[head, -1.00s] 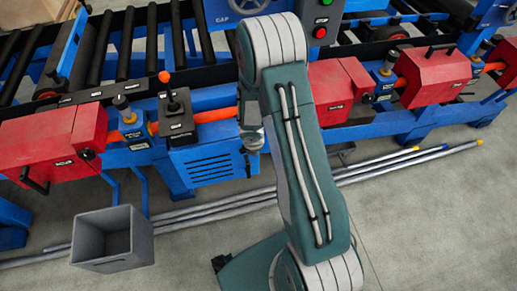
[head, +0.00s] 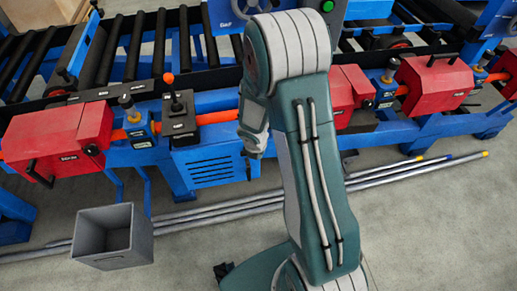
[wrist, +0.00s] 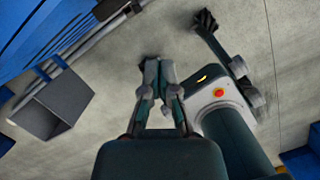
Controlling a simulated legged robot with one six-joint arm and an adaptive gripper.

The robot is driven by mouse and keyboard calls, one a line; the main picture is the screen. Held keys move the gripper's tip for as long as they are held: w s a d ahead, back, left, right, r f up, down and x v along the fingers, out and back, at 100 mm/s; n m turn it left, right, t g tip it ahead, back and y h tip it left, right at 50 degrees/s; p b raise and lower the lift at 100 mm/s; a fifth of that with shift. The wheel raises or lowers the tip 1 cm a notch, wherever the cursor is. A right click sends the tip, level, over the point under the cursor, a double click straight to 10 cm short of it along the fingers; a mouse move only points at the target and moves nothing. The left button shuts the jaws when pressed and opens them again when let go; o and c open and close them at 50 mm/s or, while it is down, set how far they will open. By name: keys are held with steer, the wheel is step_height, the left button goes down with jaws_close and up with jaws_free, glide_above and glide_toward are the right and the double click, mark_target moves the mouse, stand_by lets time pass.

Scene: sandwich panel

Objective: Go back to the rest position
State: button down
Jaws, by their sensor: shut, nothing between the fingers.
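My gripper (wrist: 158,80) shows in the wrist view with its two dark fingers together at the tips and nothing between them. It hangs over the bare concrete floor, in front of my own body. In the head view my green and grey arm is bent, with its elbow high in front of the machine.
A blue machine frame (head: 210,172) with red housings (head: 58,140) and rollers runs across the back. An open grey bin (head: 112,238) stands on the floor at left; the wrist view shows it too (wrist: 52,104). Long metal pipes (head: 400,172) lie before the machine. Floor at right is clear.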

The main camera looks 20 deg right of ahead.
steer(key=shift+v, duration=2.05)
steer(key=shift+s+d, duration=0.1)
steer(key=s+r+m+t, duration=0.1)
steer(key=s+r+m, duration=0.2)
steer(key=r+m, duration=0.5)
steer(key=s+r+m+t, duration=0.1)
steer(key=s+r+m, duration=0.1)
steer(key=r+m, duration=0.6)
steer(key=s+a+r+m+t+y, duration=0.1)
steer(key=s+a+r+m, duration=0.4)
steer(key=s+r+m, duration=0.7)
steer(key=shift+s+r+y, duration=0.4)
steer(key=shift+s+r, duration=0.2)
steer(key=shift+s, duration=0.4)
steer(key=shift+w+a, duration=0.1)
